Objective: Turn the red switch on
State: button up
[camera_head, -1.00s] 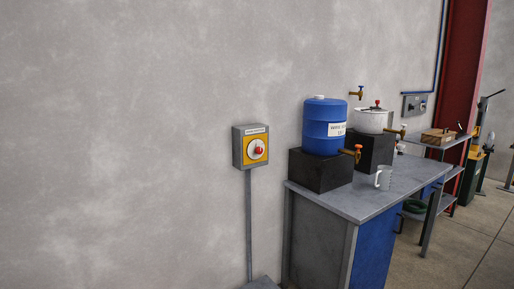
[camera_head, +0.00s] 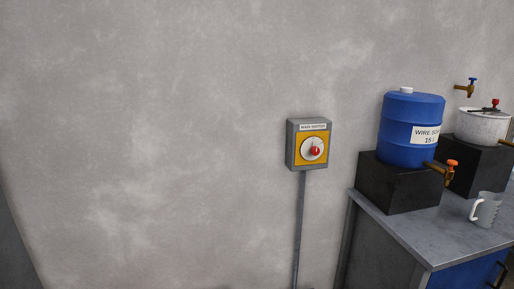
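The red switch (camera_head: 316,151) is a small red knob on a pale round dial. It sits on the yellow face of a grey box (camera_head: 291,147) fixed to the wall, under a label that seems to read "MAIN SWITCH". The knob shows right of the dial's centre; its exact setting is too small to tell. My gripper is not in view.
A grey conduit (camera_head: 299,230) runs down from the box. To the right, a grey workbench (camera_head: 405,232) carries a blue barrel (camera_head: 407,140) on a black block (camera_head: 400,187), a white pot (camera_head: 482,126) and a measuring jug (camera_head: 487,209). The wall left of the box is bare.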

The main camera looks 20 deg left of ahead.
aim_at(314, 150)
jog(key=u, duration=1)
jog(key=i, duration=0.8)
jog(key=u, duration=0.85)
